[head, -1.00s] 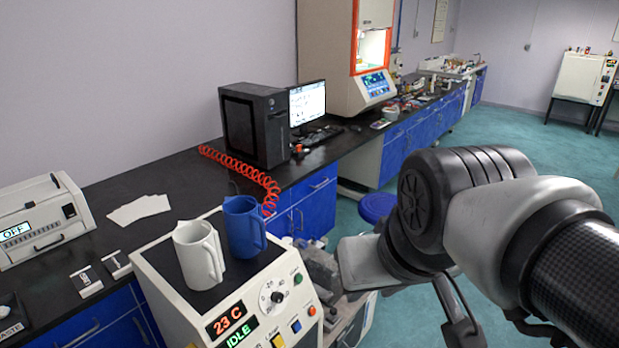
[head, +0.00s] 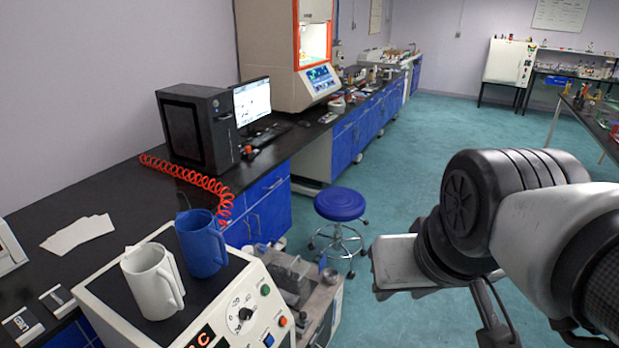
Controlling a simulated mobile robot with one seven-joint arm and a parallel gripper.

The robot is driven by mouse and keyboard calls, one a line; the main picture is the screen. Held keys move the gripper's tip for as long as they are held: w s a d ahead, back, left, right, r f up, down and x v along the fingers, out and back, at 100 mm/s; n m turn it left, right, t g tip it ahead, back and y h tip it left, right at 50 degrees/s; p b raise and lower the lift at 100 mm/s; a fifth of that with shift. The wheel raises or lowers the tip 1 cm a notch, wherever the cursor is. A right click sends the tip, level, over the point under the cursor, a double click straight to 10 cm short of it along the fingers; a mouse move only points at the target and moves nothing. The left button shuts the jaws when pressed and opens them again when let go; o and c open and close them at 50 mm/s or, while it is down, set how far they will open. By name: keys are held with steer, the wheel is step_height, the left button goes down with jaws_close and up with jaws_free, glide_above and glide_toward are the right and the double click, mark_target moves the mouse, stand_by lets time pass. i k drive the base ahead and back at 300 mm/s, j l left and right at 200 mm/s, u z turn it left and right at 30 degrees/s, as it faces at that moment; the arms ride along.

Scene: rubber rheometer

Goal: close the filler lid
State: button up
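A filler lid cannot be made out with certainty. A cream control box (head: 222,305) with a dial, coloured buttons and a partly cropped red display stands at the lower left. A white jug (head: 150,282) and a blue jug (head: 202,243) stand upright on its black top. Behind its right side is a grey metal unit (head: 318,302) with dark parts on top, partly hidden by the box. My arm reaches in from the right, apart from both units. I cannot make out my gripper's fingertips.
A blue stool (head: 340,205) stands on the open teal floor between the bench and my arm. The black bench (head: 110,190) holds a computer tower (head: 198,128), a monitor (head: 252,103), white papers (head: 78,235) and a red coiled hose (head: 190,175).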

mark_target(322, 263)
steer(key=i+l+u, duration=0.35)
steer(key=l, duration=0.4)
steer(key=i+l+u, duration=0.15)
steer(key=l, duration=0.3)
steer(key=i+l+u, duration=0.55)
steer(key=l, duration=0.25)
steer(key=i+l+u, duration=0.2)
steer(key=l, duration=0.15)
steer(key=i+l+u, duration=0.2)
steer(key=l, duration=0.15)
steer(key=l+u, duration=0.15)
steer(key=l, duration=0.2)
steer(key=i, duration=0.05)
